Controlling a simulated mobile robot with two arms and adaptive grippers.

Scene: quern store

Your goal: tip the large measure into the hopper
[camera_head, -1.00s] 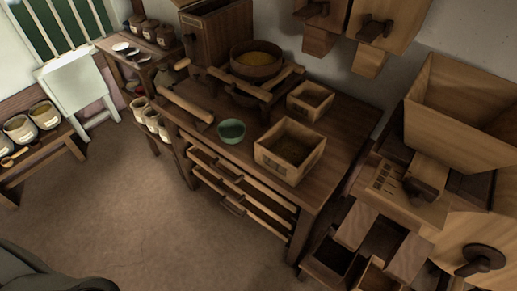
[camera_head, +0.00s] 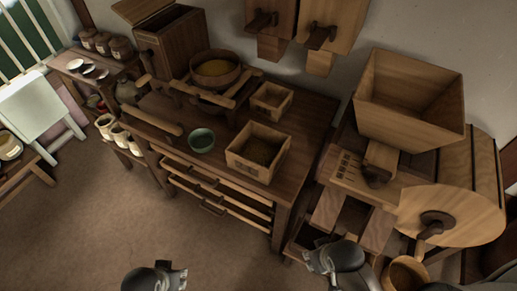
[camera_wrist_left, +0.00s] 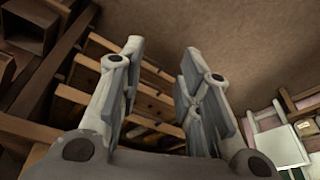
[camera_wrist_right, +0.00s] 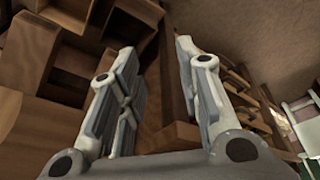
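The large measure, a square wooden box (camera_head: 258,152) with dark contents low inside, stands upright on the bench's right front. A smaller square wooden box (camera_head: 271,101) stands behind it. The hopper (camera_head: 408,100), a wide wooden funnel, sits on top of the mill at the right; no grain shows on its visible inner walls. My right gripper (camera_head: 312,260) is below the bench's right end, in front of the mill. It is open and empty in the right wrist view (camera_wrist_right: 156,50). My left gripper (camera_head: 176,274) is low over the floor, also open and empty in the left wrist view (camera_wrist_left: 162,52).
The mill's round wooden drum (camera_head: 460,200) with a crank and a wooden bucket (camera_head: 406,274) are at the right. The floor before the bench is clear.

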